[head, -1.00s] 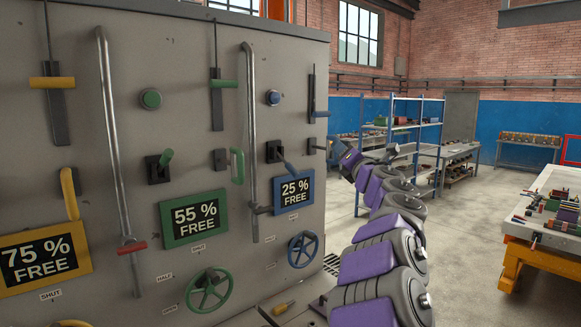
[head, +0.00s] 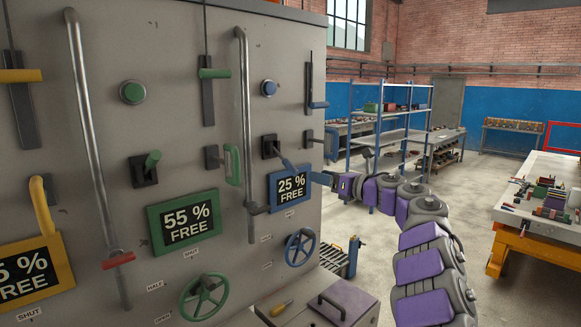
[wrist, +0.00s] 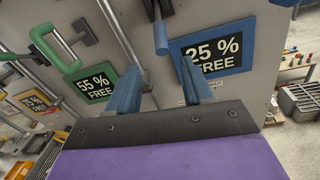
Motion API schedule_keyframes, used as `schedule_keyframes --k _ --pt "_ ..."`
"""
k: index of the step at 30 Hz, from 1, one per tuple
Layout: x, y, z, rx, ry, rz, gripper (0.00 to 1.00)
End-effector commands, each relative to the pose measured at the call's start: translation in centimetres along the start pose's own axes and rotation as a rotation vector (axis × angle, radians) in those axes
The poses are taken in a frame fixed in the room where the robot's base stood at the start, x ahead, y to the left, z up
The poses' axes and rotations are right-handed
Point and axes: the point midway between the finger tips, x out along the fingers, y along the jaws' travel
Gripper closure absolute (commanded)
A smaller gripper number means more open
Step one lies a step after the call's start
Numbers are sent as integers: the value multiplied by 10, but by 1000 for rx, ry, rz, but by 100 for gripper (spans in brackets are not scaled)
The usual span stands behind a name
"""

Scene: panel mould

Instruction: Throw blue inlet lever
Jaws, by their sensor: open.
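The blue inlet lever (head: 287,162) sticks out from a dark mount on the grey panel, above the blue "25 % FREE" sign (head: 290,189). In the wrist view the blue lever (wrist: 161,38) hangs in from the top, its rounded end just ahead of the gap between my fingertips. My gripper (head: 318,178) is at the right of the sign, pointing left at the panel. In the wrist view my gripper (wrist: 160,66) has its two blue fingers apart with nothing between them. I cannot tell whether a finger touches the lever.
A blue U-shaped handle (head: 331,143) is right of the lever and a blue wheel (head: 299,247) is below. A vertical pipe (head: 247,120) runs left of the lever. The green lever (head: 152,160) is further left.

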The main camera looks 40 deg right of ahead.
Motion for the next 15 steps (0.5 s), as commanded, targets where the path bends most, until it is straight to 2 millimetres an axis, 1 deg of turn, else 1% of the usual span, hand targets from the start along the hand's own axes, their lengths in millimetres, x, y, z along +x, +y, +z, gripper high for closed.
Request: schedule_keyframes --k 4,11,15 --pt "19 -1 3 2 -7 2 49" --pt "49 -3 2 6 -6 0 49" --pt "69 0 5 3 -6 3 49"
